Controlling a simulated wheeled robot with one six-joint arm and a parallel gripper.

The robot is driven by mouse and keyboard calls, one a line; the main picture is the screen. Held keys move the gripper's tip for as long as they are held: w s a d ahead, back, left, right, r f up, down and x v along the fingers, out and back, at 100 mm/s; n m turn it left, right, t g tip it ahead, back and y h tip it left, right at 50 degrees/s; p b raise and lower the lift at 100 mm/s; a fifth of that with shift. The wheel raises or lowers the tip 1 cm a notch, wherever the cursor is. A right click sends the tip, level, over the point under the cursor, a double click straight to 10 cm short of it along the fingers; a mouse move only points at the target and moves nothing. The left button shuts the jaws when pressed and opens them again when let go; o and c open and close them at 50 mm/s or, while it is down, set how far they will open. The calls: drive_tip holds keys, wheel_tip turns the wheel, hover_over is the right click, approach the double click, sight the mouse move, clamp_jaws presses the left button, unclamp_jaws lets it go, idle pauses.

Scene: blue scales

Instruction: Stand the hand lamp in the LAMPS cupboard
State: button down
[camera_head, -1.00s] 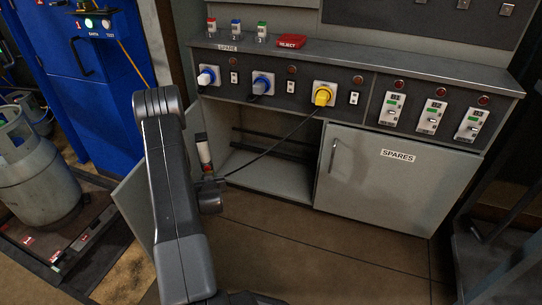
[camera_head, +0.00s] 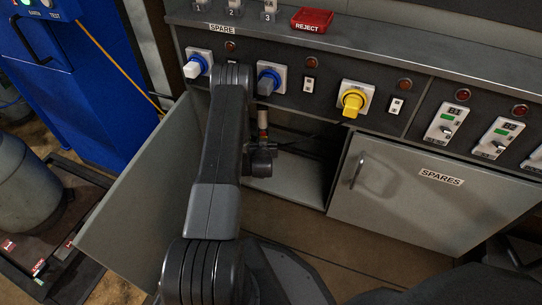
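The hand lamp (camera_head: 263,121), pale with a red band, is upright in front of the open cupboard's dark inside. My gripper (camera_head: 262,142) is just below it at the end of my dark arm. The lamp keeps its place at the gripper's tip as the arm moves, so the gripper appears shut on it. The fingers are too small and dark to make out. The open cupboard (camera_head: 290,196) has a bare grey floor. Its door (camera_head: 137,197) is swung wide to the left. No LAMPS label shows. My arm hides the opening's left part.
The closed SPARES door (camera_head: 425,215) is right of the opening. Above are a blue plug (camera_head: 270,78), another blue plug (camera_head: 196,66) and a yellow plug (camera_head: 354,101) on the panel. A grey gas cylinder (camera_head: 25,190) and a blue cabinet (camera_head: 80,85) stand left.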

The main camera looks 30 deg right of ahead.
wheel_tip(320, 180, down, 9)
drive_tip(key=b, duration=0.3)
drive_tip(key=shift+r, duration=0.2)
drive_tip(key=c, duration=1)
unclamp_jaws()
drive_tip(key=shift+c, duration=0.2)
